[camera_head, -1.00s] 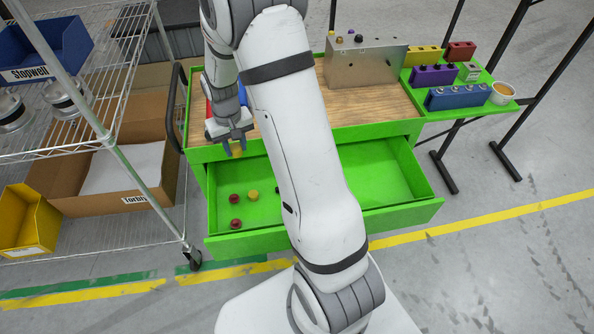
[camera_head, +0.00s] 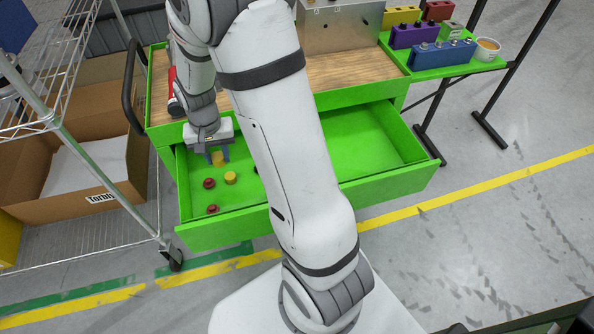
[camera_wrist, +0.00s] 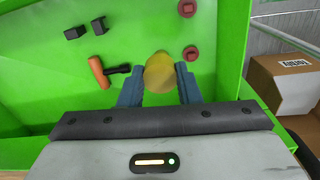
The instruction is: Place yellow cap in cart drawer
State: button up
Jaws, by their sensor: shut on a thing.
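My gripper (camera_head: 214,156) points down into the open green cart drawer (camera_head: 390,190) at its left part. In the wrist view its two blue fingers (camera_wrist: 158,78) are shut on a yellow cap (camera_wrist: 159,72). The held cap also shows in the head view (camera_head: 218,160). It is above the drawer floor; I cannot tell whether it touches it. A second yellow cap (camera_head: 230,178) and two red caps (camera_head: 209,183) lie on the drawer floor close by.
An orange-handled tool (camera_wrist: 98,72) and black blocks (camera_wrist: 75,32) lie in the drawer. The drawer's right part is bare in the head view. A metal box (camera_head: 345,30) stands on the wooden cart top (camera_head: 335,75). A wire rack (camera_head: 85,170) stands at the left.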

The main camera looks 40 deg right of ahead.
jog(key=s+f+m+b, duration=0.1)
jog(key=f+b, duration=0.2)
jog(key=f, duration=0.3)
jog(key=s+f+m+b, duration=0.1)
jog(key=f+b, duration=0.2)
jog(key=f, duration=0.3)
jog(key=s+f+m+b, duration=0.1)
jog(key=s+f+b, duration=0.1)
jog(key=f, duration=0.3)
jog(key=shift+a+f+m+b, duration=0.15)
jog(key=shift+f+m+b, duration=0.2)
jog(key=shift+b, duration=0.4)
jog(key=shift+f, duration=0.15)
jog(key=o, duration=0.9)
jog(key=shift+o, duration=0.2)
